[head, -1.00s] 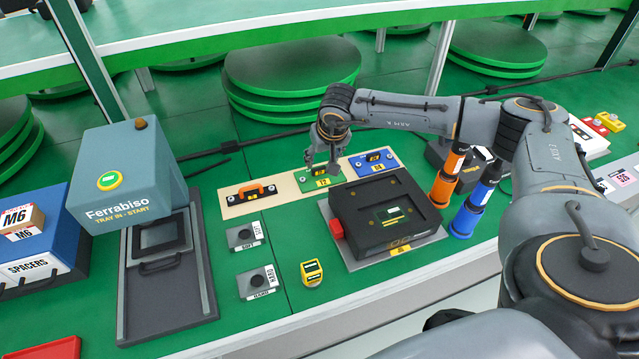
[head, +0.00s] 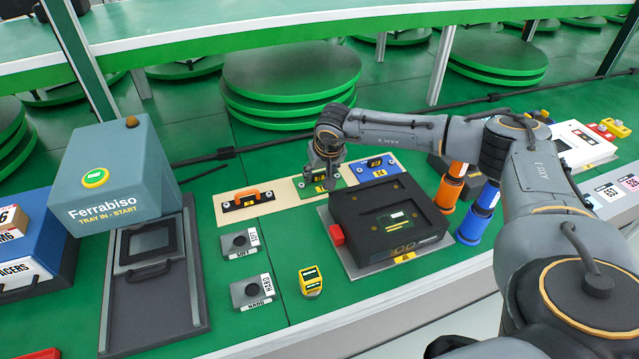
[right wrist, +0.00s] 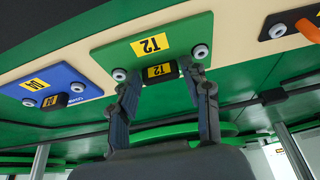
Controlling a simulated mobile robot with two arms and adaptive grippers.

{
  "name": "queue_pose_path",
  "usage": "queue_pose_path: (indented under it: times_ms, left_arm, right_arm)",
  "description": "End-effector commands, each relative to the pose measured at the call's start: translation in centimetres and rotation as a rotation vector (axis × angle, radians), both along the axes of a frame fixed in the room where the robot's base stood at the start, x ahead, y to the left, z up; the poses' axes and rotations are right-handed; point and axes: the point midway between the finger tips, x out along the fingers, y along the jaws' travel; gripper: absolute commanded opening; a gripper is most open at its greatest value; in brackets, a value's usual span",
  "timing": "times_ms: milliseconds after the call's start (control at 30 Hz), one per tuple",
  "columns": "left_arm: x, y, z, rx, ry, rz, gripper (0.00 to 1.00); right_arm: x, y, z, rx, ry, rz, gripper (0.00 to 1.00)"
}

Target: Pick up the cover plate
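The green plate (head: 337,182) marked T2 lies on a beige strip on the bench, between a black plate with an orange handle (head: 247,198) and a blue plate (head: 375,168). I cannot tell which one is called the cover plate. My right gripper (head: 322,182) is down at the green plate and hides part of it. In the right wrist view the green plate (right wrist: 183,42) has round studs at its corners and a dark grip block (right wrist: 160,72). The right fingers (right wrist: 164,76) stand on both sides of this block, seemingly apart from it. My left gripper is out of view.
A black fixture (head: 345,205) with a red button stands just in front of the plates. Orange (head: 450,188) and blue (head: 477,218) cylinders stand to its right. Two button boxes (head: 240,243) and a yellow block (head: 311,281) are front left. The Ferrabiso machine (head: 115,180) is farther left.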

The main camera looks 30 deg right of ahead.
Motion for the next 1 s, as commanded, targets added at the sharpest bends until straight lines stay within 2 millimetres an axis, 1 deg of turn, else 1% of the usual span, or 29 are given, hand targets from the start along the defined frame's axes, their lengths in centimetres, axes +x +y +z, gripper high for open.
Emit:
queue_pose_path:
  times_ms: [33,67,100,167,433,567,667,767,867,1000]
  left_arm:
    - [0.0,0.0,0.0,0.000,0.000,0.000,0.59]
    - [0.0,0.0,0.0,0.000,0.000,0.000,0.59]
    - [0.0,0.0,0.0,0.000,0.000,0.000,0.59]
    - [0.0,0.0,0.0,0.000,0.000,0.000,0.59]
    - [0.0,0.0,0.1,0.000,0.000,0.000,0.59]
    - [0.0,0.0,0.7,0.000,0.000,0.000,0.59]
    - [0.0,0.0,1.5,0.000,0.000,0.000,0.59]
    - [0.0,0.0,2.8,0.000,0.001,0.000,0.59]
    - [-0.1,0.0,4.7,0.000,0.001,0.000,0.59]
    - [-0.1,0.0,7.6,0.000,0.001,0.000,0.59]
  right_arm:
    - [0.0,0.0,0.0,0.000,0.000,0.000,0.32]
    - [0.0,0.0,0.0,0.000,0.000,0.000,0.26]
    - [0.0,0.0,0.0,0.000,0.000,0.000,0.18]
    - [0.0,0.0,0.0,-0.001,0.000,0.000,0.06]
    - [0.0,-0.1,0.2,-0.001,-0.001,0.000,0.06]
    - [0.0,0.0,0.9,0.000,-0.001,0.000,0.06]
    - [0.0,0.0,2.0,0.000,-0.002,0.000,0.06]
    - [0.1,0.0,3.9,0.000,-0.003,0.000,0.06]
    - [-1.4,0.4,5.7,-0.001,0.000,0.004,0.06]
    - [-3.8,1.2,9.0,-0.001,-0.001,0.004,0.06]
